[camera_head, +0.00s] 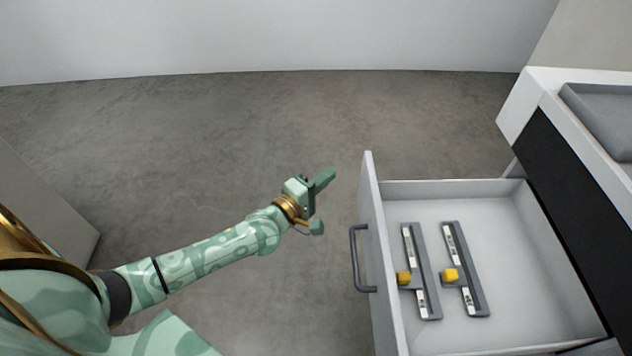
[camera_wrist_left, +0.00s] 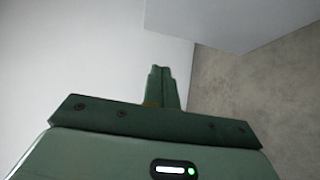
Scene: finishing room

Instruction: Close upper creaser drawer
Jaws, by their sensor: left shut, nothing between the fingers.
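The upper creaser drawer (camera_head: 500,200) is white and pulled open toward the left from the cabinet (camera_head: 560,170) at the right of the head view. Its front panel (camera_head: 371,200) carries a dark grey bar handle (camera_head: 355,262) on the outside. My left gripper (camera_head: 325,179) is shut and empty, above the floor to the left of the drawer front and apart from it. Its closed fingers also show in the left wrist view (camera_wrist_left: 161,85). My right gripper is not in view.
Two grey tools with yellow knobs, one on the left (camera_head: 421,270) and one on the right (camera_head: 465,270), lie inside the drawer. A grey tray (camera_head: 605,115) sits on the cabinet top. The concrete floor (camera_head: 230,140) left of the drawer is clear. A grey block (camera_head: 40,200) stands at the far left.

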